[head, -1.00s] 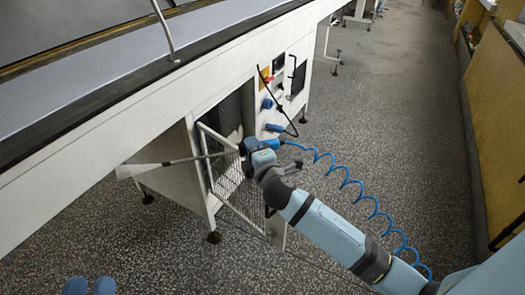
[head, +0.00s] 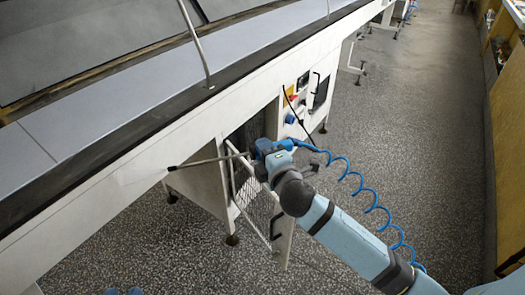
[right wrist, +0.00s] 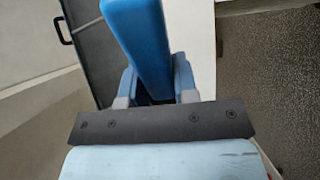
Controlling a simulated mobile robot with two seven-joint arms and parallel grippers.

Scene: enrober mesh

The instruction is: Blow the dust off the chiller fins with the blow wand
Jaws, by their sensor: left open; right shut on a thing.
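The blow wand (head: 205,161) has a blue handle, a thin grey tube and a dark tip. My right gripper (head: 268,154) is shut on its handle. The handle also shows between the fingers in the right wrist view (right wrist: 138,38). The tube points left, its tip in front of the white machine side, with a faint pale haze beyond it. The chiller fins seem to be the dark surface (head: 257,128) in the cabinet opening; dust on them is too small to tell. My left gripper (head: 123,292) is open at the bottom edge, mostly cut off.
A framed mesh panel (head: 262,208) stands out from the cabinet opening below the wand. A coiled blue hose (head: 375,208) runs from the handle along my right arm. A control panel (head: 303,97) is beyond. The speckled floor (head: 400,130) at right is clear.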

